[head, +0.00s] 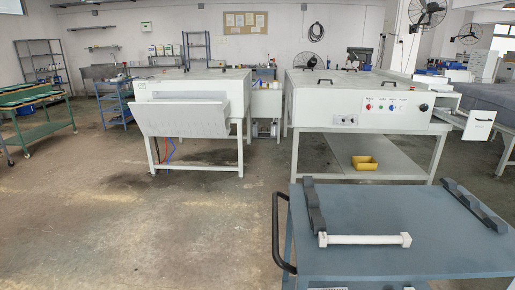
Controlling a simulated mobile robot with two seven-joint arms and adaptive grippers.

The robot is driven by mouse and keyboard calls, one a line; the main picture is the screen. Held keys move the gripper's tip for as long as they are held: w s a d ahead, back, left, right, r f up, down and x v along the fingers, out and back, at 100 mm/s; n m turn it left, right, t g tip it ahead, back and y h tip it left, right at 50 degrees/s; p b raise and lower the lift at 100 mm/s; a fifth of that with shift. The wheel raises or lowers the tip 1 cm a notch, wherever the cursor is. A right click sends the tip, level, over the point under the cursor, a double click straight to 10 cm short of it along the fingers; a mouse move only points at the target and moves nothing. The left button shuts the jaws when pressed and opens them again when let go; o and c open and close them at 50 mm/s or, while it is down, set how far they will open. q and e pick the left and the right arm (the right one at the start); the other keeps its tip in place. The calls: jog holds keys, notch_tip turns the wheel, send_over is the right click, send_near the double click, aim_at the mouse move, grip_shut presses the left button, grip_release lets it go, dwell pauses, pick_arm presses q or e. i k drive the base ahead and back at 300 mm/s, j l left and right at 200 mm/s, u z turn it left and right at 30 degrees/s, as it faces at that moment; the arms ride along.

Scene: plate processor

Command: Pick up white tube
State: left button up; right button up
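A white tube (365,240) with blocky ends lies across the blue-grey top of a cart (420,262) at the lower right of the head view. It lies nearly level from left to right, close to the foot of a dark grey bar on the cart. Nothing holds it. Neither of my grippers shows in the head view.
The cart has a black handle (279,232) at its left. Two dark grey bars, left (310,205) and right (470,203), sit on its top. White machines, left (195,110) and right (355,108), stand behind. A yellow bin (364,163) sits beneath the right one. Open floor (130,225) lies left.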

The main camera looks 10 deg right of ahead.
aim_at(457, 112)
jog(key=i+j+u, duration=0.3)
jog(key=j, duration=0.15)
jog(key=i+j+u, duration=0.35)
jog(key=i+j+z, duration=0.15)
jog(key=i+z, duration=0.3)
jog(key=i+j+z, duration=0.4)
jog(key=i, duration=0.15)
jog(key=i+l+z, duration=0.15)
jog(key=i, duration=0.85)
jog(key=i+z, duration=0.2)
jog(key=i, duration=0.8)
jog(key=i+j+z, duration=0.15)
jog(key=i, duration=0.85)
jog(key=i+l+z, duration=0.1)
jog(key=i+z, duration=0.2)
jog(key=z, duration=0.15)
jog(key=i+z, duration=0.3)
jog(key=z, duration=0.15)
jog(key=i+j+z, duration=0.15)
jog(key=z, duration=0.3)
jog(key=i+l+z, duration=0.15)
jog(key=i+z, duration=0.95)
jog(key=i+l+u, duration=0.15)
jog(key=i, duration=1.1)
jog(key=i+z, duration=0.25)
jog(key=i, duration=0.2)
jog(key=i+j+z, duration=0.25)
jog(key=i, duration=0.2)
jog(key=l, duration=0.1)
